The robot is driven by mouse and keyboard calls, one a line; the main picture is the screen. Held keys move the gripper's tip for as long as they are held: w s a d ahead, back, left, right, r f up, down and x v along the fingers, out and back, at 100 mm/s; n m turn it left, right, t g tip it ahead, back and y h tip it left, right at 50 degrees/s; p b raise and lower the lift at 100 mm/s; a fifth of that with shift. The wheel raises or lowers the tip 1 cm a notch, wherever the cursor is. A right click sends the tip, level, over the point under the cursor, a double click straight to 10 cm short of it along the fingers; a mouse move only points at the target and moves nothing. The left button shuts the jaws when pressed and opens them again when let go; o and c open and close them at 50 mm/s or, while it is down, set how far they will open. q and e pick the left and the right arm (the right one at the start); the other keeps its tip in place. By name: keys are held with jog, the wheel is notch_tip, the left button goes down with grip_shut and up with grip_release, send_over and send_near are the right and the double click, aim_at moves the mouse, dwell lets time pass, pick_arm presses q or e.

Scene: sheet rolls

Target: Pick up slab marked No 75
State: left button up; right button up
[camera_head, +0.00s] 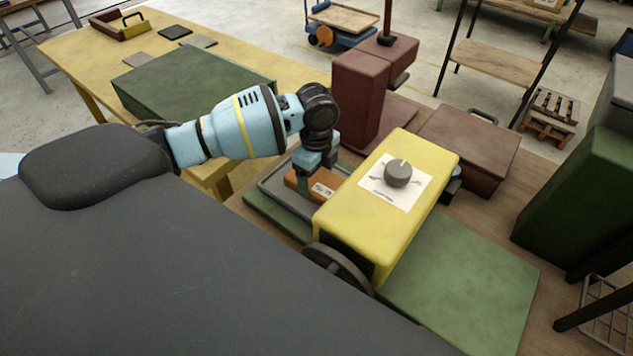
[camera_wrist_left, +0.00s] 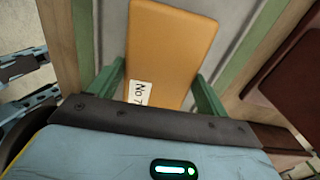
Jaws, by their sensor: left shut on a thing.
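The slab marked No 75 (camera_head: 323,190) is an orange-brown block with a white label, at the left side of the yellow machine. In the left wrist view the slab (camera_wrist_left: 172,45) lies between the green fingers, and its label reads "No 7" before the rest is hidden. My left gripper (camera_head: 312,182) is shut on the slab, its fingers on either side of it. The slab is over or in a grey tray (camera_head: 274,184); I cannot tell whether it touches the tray. My right gripper is not in view.
The yellow machine (camera_head: 362,222) with a grey knob stands close to the right of my left gripper. A dark red column (camera_head: 358,100) rises just behind it. A brown case (camera_head: 470,140) and a green plate (camera_head: 470,275) lie to the right. A yellow table (camera_head: 90,60) is at the back left.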

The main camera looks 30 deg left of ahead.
aim_at(316, 178)
pick_arm(q)
jog(key=c, duration=0.4)
notch_tip(316, 178, up, 10)
dwell(0.4)
